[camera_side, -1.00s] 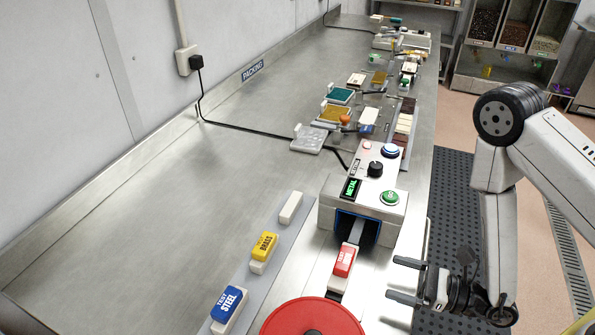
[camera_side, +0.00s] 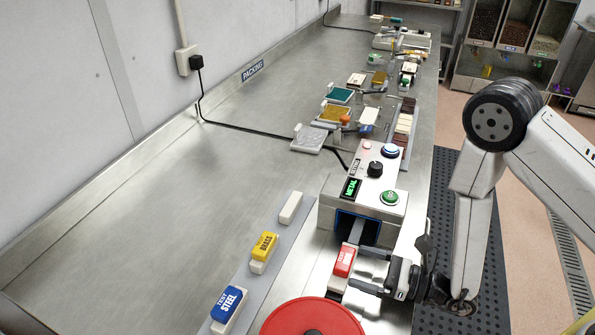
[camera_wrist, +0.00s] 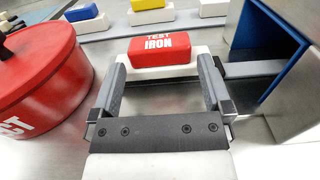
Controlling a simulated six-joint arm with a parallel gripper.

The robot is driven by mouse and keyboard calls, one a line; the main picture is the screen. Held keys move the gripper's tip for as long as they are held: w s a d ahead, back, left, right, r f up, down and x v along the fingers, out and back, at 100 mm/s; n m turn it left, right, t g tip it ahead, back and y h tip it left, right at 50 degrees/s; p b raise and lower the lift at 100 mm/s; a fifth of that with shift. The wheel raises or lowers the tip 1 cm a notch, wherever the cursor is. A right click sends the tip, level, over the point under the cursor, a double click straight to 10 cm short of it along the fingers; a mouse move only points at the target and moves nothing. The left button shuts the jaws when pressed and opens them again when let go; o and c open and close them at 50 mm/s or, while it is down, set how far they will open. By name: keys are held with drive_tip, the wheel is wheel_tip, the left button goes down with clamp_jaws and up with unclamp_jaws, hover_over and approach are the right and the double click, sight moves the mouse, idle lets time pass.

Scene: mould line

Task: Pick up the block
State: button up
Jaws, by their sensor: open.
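A red block marked TEST IRON (camera_wrist: 160,48) sits on a white base (camera_wrist: 150,73) in the wrist view. It also shows in the side view as a red block (camera_side: 345,260) in front of the metal tester's opening. My gripper (camera_wrist: 160,72) is open, with one finger on each side of the white base and the block just beyond the fingertips. In the side view my gripper (camera_side: 365,265) reaches in from the right, close to the block. I cannot tell whether the fingers touch it.
The metal tester (camera_side: 365,190) stands right behind the block. A red round container (camera_side: 312,318) is close in front. Yellow BRASS (camera_side: 264,246) and blue STEEL (camera_side: 229,304) blocks and an empty white base (camera_side: 291,207) line a strip at left. The bench left of them is clear.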

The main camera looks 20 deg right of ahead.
sight(352, 262)
drive_tip(key=shift+x, duration=2.15)
drive_tip(key=c, duration=1)
drive_tip(key=shift+r, duration=0.2)
drive_tip(key=shift+c, duration=0.2)
drive_tip(key=shift+r, duration=4.8)
